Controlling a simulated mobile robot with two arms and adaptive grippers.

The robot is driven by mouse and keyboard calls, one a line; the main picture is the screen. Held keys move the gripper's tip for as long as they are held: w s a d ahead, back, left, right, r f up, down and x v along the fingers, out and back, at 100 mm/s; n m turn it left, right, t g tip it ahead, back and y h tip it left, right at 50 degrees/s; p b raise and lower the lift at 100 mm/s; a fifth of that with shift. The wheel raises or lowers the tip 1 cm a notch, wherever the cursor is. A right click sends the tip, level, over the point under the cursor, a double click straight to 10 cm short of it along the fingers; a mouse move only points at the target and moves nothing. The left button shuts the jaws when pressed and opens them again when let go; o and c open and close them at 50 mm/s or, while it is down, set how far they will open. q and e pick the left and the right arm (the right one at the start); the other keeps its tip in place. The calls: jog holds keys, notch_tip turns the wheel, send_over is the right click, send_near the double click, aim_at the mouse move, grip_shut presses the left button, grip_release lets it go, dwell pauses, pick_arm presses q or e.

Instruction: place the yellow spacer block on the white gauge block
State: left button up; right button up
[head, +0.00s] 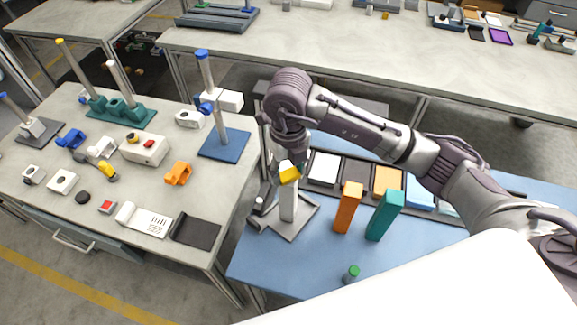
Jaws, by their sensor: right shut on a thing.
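The yellow spacer block (290,174) is in the head view, below the wrist of my right arm. My right gripper (288,164) points down and is shut on it; its fingers are small and partly hidden. The white gauge block (288,204) stands upright directly below the yellow block, on a grey square plate (297,226) on the blue table. The yellow block is tilted in the picture and overlaps the white block's top end. I cannot tell whether the two touch. My left gripper is not in view.
An orange upright block (347,210) and a teal upright block (383,217) stand to the right. A tray with coloured panels (357,172) lies behind them. A small green-topped item (351,273) stands in front. The grey table (100,195) at left holds many parts.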

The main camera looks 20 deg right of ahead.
aim_at(288, 173)
jog(key=shift+f, duration=0.1)
jog(key=o, duration=1.2)
jog(key=shift+c, duration=0.2)
jog(key=shift+r, duration=0.6)
notch_tip(288, 173, up, 11)
jog(key=b, duration=0.2)
